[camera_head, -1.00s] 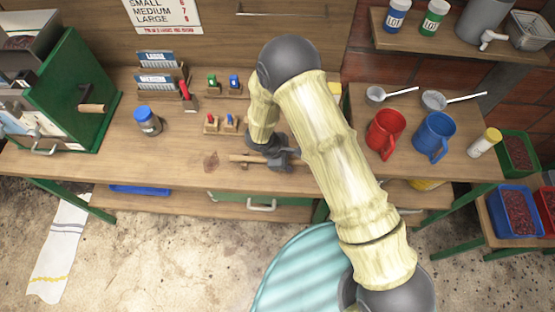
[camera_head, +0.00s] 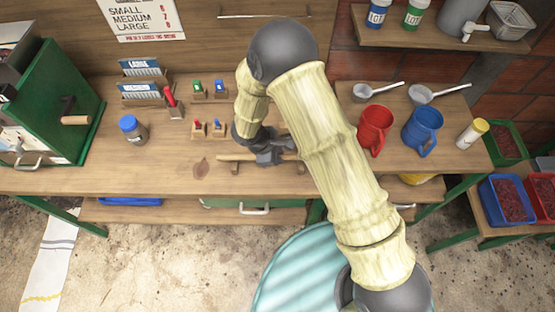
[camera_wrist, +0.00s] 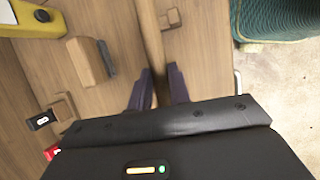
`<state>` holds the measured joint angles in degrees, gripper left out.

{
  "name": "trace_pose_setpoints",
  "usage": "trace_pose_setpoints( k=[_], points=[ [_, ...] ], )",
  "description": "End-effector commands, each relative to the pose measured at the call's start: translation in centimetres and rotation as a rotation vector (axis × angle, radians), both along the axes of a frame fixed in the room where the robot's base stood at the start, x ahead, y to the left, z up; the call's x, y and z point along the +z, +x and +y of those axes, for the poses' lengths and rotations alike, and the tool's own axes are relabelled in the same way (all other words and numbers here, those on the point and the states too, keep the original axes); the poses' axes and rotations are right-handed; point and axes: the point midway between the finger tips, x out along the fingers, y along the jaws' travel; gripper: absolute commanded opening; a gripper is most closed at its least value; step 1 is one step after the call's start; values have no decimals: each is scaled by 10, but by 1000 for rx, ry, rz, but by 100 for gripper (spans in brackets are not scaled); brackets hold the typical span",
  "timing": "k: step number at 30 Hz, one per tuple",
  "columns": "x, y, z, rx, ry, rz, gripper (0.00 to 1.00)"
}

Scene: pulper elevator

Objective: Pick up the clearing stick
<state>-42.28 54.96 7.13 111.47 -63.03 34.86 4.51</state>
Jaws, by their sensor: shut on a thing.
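The clearing stick (camera_head: 232,157) is a thin, light wooden rod, level, near the front edge of the wooden bench (camera_head: 120,180). My gripper (camera_head: 270,155) is shut around it near the middle. In the wrist view the stick (camera_wrist: 150,35) runs up between the two dark fingers (camera_wrist: 162,88). The stick appears slightly above its small wooden rests (camera_head: 206,166). My arm covers part of its right side in the head view.
Small coloured stamps (camera_head: 207,129) and a blue-lidded jar (camera_head: 132,130) stand behind and left of the stick. A red mug (camera_head: 374,130) and a blue mug (camera_head: 422,131) stand to the right. A green machine (camera_head: 62,110) is at far left.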

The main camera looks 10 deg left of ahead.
Motion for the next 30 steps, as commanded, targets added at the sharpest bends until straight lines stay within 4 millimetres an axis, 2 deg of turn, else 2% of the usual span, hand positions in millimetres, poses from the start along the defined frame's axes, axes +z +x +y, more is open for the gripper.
trace_pose_setpoints(
  k=[6,12,30],
  points=[
    [37,1,0,-1,4,-2,0],
    [58,0,0,0,1,-1,0],
    [61,0,0,0,0,0,0]
  ],
)
